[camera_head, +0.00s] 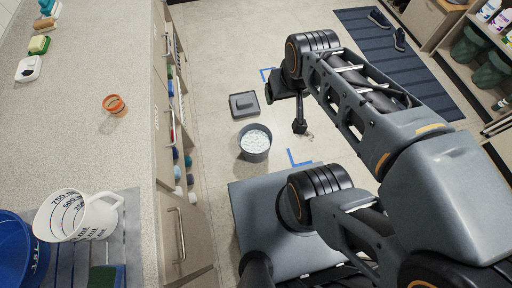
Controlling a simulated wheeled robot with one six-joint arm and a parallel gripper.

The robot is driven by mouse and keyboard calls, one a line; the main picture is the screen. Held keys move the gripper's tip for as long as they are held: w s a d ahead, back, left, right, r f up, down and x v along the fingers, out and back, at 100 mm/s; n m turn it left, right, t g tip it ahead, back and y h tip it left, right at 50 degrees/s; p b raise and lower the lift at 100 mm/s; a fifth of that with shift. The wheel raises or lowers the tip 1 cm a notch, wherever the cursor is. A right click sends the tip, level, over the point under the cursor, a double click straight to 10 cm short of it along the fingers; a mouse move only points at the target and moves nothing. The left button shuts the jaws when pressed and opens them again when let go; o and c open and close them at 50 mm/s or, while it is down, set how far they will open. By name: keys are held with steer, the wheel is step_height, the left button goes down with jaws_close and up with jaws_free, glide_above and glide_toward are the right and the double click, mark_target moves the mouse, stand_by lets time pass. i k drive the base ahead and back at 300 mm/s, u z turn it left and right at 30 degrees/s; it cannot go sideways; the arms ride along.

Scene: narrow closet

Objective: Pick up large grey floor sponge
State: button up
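A grey block (243,102), which looks like the large grey floor sponge, lies on a flat dark tray (236,113) on the floor, near the picture's middle. My gripper (300,127) points down over the floor to the right of the tray, clear of it and the block. Only a small dark part of the gripper shows below my wrist, and its fingers are too small to tell apart. I see nothing large held in it.
A grey bucket (255,157) with white contents stands just below the tray. Blue tape corners (291,160) mark the floor. A counter (80,90) with drawers runs along the left. A striped mat (385,60) with shoes and a shelf (480,40) with boots are right.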

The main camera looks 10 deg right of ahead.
mark_target(247, 101)
steer(key=k, duration=0.5)
steer(key=z, duration=1)
steer(key=i, duration=4)
steer(key=u, duration=3.8)
steer(key=i, duration=0.45)
